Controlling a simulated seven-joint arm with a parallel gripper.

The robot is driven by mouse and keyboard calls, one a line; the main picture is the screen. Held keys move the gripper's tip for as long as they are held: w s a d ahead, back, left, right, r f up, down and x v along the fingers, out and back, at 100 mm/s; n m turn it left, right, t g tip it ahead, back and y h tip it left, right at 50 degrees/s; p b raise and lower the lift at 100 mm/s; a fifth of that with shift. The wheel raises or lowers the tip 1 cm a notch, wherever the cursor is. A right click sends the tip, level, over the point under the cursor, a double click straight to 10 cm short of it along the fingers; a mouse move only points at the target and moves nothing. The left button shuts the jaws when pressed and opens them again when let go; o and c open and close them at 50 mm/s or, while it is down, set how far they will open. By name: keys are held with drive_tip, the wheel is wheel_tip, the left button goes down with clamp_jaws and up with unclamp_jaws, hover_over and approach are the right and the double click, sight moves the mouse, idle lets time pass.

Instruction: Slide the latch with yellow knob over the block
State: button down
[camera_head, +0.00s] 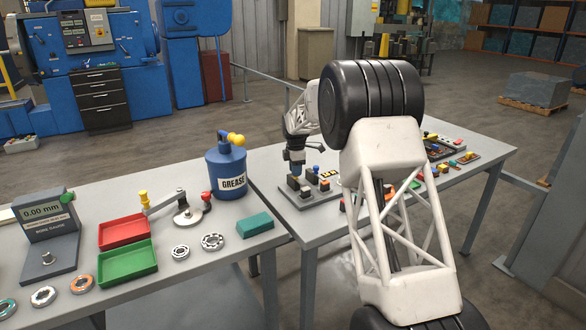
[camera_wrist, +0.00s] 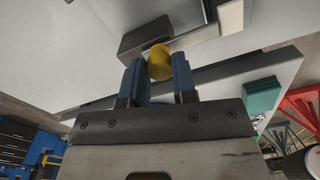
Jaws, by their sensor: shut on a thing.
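The yellow knob (camera_wrist: 159,62) sits between the two blue fingers of my gripper (camera_wrist: 158,78) in the wrist view, and the fingers are shut on it. A pale bar (camera_wrist: 205,38), seemingly the latch, runs beside the knob. A dark block (camera_wrist: 146,39) lies close to the knob on the other side. In the head view my gripper (camera_head: 295,170) points down over a grey fixture plate (camera_head: 303,203) with small blocks on it. The knob in my grip is hidden there. Whether the latch overlaps the block cannot be told.
A blue grease can (camera_head: 226,170) and a teal block (camera_head: 254,224) stand on the near table, left of the fixture. Red (camera_head: 123,229) and green (camera_head: 127,262) trays lie farther left. More small parts (camera_head: 445,150) are on the right table.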

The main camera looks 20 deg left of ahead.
sight(298, 179)
drive_tip(key=shift+s+d, duration=0.45)
drive_tip(key=shift+d, duration=0.1)
drive_tip(key=c, duration=0.9)
unclamp_jaws()
drive_tip(key=shift+r, duration=0.1)
wheel_tip(298, 179, up, 8)
